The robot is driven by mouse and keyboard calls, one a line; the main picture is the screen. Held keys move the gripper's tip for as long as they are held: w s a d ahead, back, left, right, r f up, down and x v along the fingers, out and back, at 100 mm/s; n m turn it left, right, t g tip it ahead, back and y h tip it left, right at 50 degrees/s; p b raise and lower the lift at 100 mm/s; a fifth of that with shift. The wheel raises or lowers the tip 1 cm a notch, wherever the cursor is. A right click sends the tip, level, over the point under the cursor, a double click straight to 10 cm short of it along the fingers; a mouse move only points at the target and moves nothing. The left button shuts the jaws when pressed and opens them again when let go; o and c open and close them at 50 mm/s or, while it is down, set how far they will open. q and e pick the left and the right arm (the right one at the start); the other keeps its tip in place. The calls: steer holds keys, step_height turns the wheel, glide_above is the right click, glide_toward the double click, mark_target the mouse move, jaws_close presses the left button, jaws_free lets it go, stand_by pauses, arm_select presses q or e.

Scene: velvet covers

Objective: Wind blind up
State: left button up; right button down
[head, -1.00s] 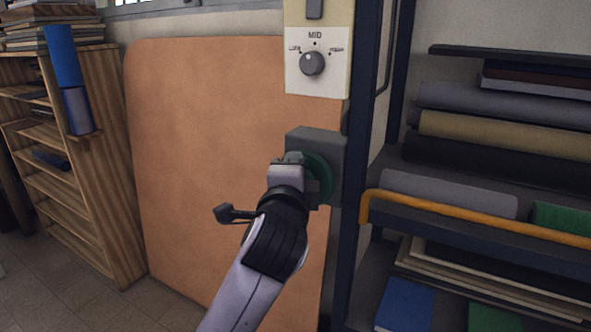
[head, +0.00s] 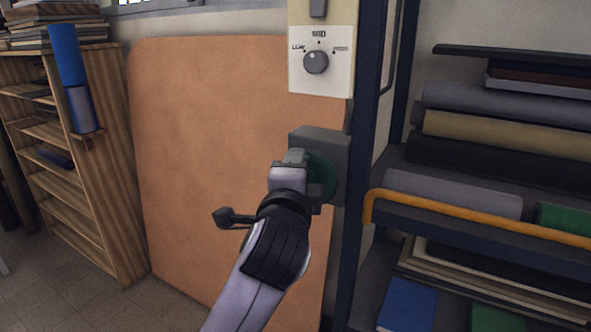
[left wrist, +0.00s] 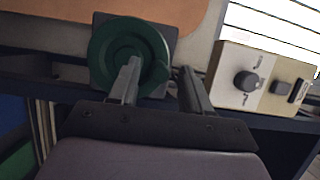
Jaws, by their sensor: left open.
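A green round winder wheel (head: 322,172) sits on a grey wall box (head: 333,142). My left gripper (head: 295,157) is in front of the wheel and hides its left part in the head view. In the left wrist view the open fingers (left wrist: 158,67) point at the green wheel (left wrist: 118,42); one finger overlaps its face, the other is beyond its right edge. The wheel's raised rim part lies between them; I cannot tell whether they touch it. White blind slats (left wrist: 283,38) show at the upper right. My right gripper is not in view.
A white panel with a LOW–MID–HIGH knob (head: 316,62) is above the winder. A tan board (head: 215,150) leans behind my arm. A dark post (head: 366,130) and a rack with an orange rail (head: 470,216) stand right. A wooden bookshelf (head: 112,170) stands left.

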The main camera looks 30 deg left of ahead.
arm_select(q)
steer(key=v, duration=0.5)
steer(key=shift+s+d+b, duration=0.1)
steer(key=shift+s+b, duration=0.2)
steer(key=shift+s, duration=0.05)
steer(key=d+f+n+g+h, duration=0.1)
steer(key=d+f+h, duration=0.25)
steer(key=f, duration=0.95)
steer(key=d+f+n+g+h, duration=0.15)
steer(key=f+h, duration=0.25)
steer(key=f, duration=0.8)
steer(key=s+f+n+g+h, duration=0.2)
steer(key=s+f+n, duration=0.6)
steer(key=s+f, duration=0.6)
step_height(320, 180, down, 4)
steer(key=shift+s+r+g, duration=0.15)
steer(key=shift+s+g, duration=0.1)
steer(key=shift+g, duration=0.4)
steer(key=shift+h, duration=0.25)
steer(key=shift+c, duration=0.5)
